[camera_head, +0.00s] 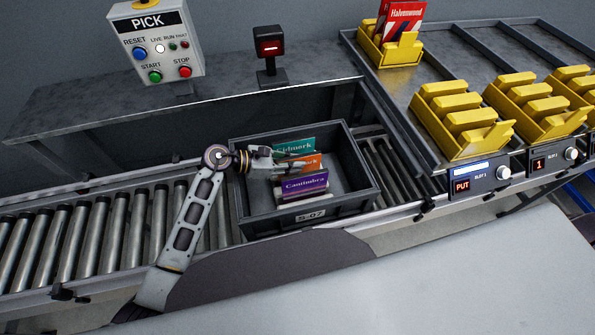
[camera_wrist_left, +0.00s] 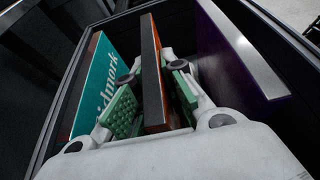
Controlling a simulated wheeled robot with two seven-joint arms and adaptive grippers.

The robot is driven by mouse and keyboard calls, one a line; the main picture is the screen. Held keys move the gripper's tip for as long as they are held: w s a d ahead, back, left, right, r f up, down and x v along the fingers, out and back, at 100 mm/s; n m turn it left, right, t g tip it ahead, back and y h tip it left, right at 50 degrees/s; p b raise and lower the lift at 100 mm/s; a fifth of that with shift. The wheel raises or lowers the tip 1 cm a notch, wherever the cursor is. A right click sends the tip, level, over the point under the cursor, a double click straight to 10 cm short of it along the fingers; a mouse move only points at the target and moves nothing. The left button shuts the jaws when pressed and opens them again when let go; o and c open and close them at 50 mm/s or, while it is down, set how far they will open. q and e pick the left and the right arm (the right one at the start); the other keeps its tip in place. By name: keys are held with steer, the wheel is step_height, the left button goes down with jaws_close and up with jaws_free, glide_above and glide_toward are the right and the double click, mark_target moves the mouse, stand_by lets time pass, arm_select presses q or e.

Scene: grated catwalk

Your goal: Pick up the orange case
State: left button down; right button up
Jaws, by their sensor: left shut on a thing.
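The orange case (camera_head: 314,161) stands on edge in a dark grey tote (camera_head: 363,180), between a teal case (camera_head: 294,145) and a purple case (camera_head: 305,186). My left gripper (camera_head: 297,165) reaches into the tote from the left. In the left wrist view its green-padded fingers (camera_wrist_left: 155,103) are on either side of the orange case (camera_wrist_left: 152,70) and shut on it. The teal case (camera_wrist_left: 100,85) is left of the fingers and the purple case (camera_wrist_left: 240,55) is right of them. The lower part of the orange case is hidden. My right gripper is not in view.
The tote sits on a roller conveyor (camera_head: 110,235). A PICK button box (camera_head: 155,50) and a small red-lit scanner (camera_head: 269,50) stand behind. At right, a rack holds yellow bins (camera_head: 460,120), one with a red Halvenwood case (camera_head: 402,18). The tote's right part is bare.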

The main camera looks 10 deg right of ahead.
arm_select(q)
steer(key=shift+r, duration=0.15)
step_height(320, 180, up, 8)
steer(key=shift+r, duration=0.9)
steer(key=shift+w+r, duration=0.1)
steer(key=shift+r, duration=0.45)
steer(key=s+r+m+t, duration=0.1)
steer(key=s+r, duration=0.1)
steer(key=r, duration=0.8)
steer(key=s+a+r+m+t, duration=0.1)
steer(key=s+r+m, duration=0.1)
steer(key=r, duration=0.7)
steer(key=shift+s+a+r, duration=0.25)
steer(key=shift+r, duration=0.1)
